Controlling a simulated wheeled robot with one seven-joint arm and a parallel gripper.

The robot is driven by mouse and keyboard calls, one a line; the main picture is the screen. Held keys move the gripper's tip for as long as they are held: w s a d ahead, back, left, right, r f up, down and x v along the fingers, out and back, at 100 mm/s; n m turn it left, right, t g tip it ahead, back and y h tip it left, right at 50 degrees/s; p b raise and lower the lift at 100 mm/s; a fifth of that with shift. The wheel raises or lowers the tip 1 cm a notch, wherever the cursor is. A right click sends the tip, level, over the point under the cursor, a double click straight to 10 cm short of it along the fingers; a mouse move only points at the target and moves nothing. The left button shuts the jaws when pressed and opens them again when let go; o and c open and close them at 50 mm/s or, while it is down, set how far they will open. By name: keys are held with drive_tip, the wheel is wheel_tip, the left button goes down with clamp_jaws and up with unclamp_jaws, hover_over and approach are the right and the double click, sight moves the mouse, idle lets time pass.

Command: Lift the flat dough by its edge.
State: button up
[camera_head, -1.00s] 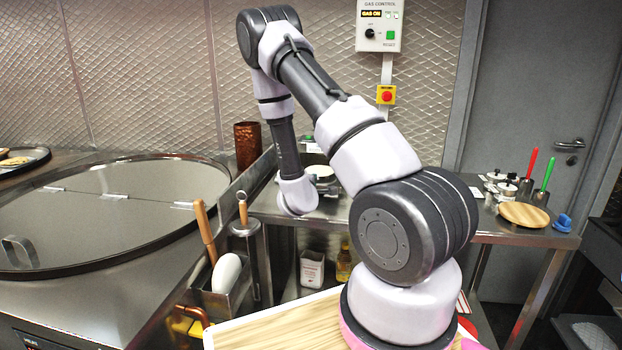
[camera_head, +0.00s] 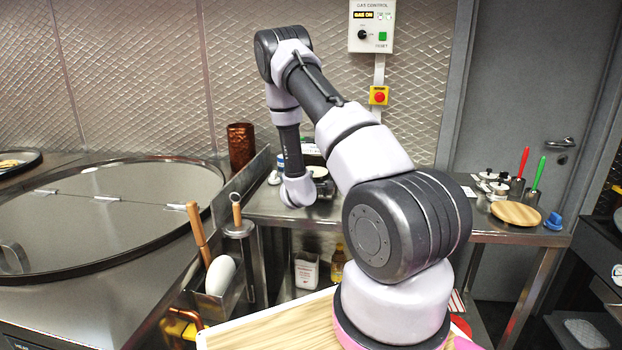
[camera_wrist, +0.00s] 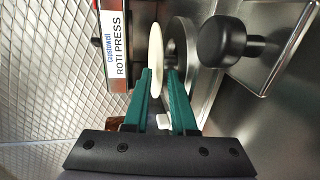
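In the wrist view the flat dough (camera_wrist: 156,48) is a thin, pale cream disc seen nearly edge-on. My gripper (camera_wrist: 160,78) has two green fingers, one on each side of the dough's near edge. The fingers stand apart with a gap between them, so the gripper looks open. The dough's edge lies in that gap, close to the left finger; whether it touches is unclear. A round grey metal plate (camera_wrist: 184,38) is just right of the dough. In the head view my fingers are hidden behind my wrist.
The roti press label (camera_wrist: 115,50) is on a box left of the dough. A black knob (camera_wrist: 232,42) stands to the right. In the head view, the metal bench (camera_head: 390,217) carries a round wooden board (camera_head: 516,213) at right. A copper cup (camera_head: 241,146) stands at left.

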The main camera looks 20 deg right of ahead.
clamp_jaws()
drive_tip(key=shift+r, duration=1.3)
drive_tip(key=r+v, duration=0.2)
drive_tip(key=v, duration=1.2)
